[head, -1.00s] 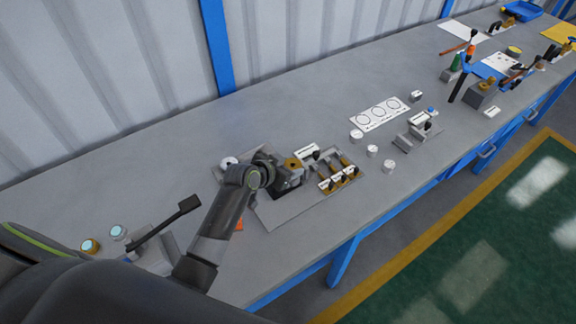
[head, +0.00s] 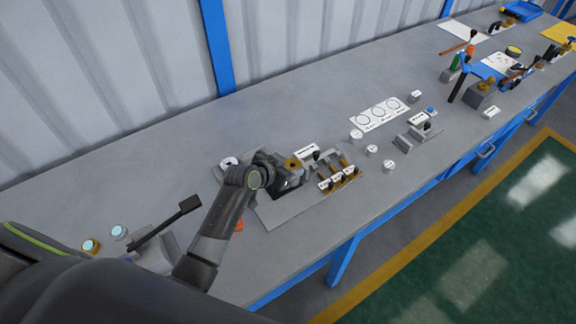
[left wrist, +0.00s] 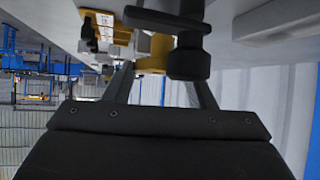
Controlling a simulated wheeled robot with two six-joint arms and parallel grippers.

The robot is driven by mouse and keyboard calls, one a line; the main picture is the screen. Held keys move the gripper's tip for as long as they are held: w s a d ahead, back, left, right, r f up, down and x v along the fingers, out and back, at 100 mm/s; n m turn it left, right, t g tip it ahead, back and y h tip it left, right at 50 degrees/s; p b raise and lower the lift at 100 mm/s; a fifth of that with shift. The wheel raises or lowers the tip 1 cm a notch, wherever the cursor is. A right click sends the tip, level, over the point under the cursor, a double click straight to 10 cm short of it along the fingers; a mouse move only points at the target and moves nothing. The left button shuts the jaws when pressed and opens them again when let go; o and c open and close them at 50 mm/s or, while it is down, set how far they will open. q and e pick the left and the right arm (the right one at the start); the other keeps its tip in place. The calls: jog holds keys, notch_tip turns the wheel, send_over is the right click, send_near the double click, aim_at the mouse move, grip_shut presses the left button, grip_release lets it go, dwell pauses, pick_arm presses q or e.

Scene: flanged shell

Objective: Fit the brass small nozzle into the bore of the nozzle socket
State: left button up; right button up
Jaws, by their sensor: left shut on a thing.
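My left gripper (head: 288,181) is over the grey fixture board (head: 272,213). A brass ring-shaped part (head: 292,163) shows just behind it in the head view. In the left wrist view, the two fingers of my left gripper (left wrist: 160,80) stand apart with a brass flanged part (left wrist: 154,62) at their tips, which looks like the small nozzle. A dark round knob (left wrist: 188,64) partly covers the right fingertip, so the contact is not clear. I cannot make out the socket's bore, which my gripper or the fixture hides. My right gripper is not in view.
Several brass parts with white labels (head: 338,178) stand right of my gripper on the board. Small white-topped cylinders (head: 372,150) and a white sheet with circles (head: 378,114) lie farther right. A black lever (head: 165,220) rises at the left. The bench behind is clear.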

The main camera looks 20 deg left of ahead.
pick_arm(q)
jog(key=shift+f+b, duration=0.6)
jog(key=shift+f, duration=0.2)
jog(key=o, duration=1.2)
jog(key=b+v, duration=0.2)
jog(key=v, duration=1.5)
jog(key=shift+s+r, duration=0.15)
jog(key=shift+r, duration=0.1)
jog(key=shift+f, duration=0.1)
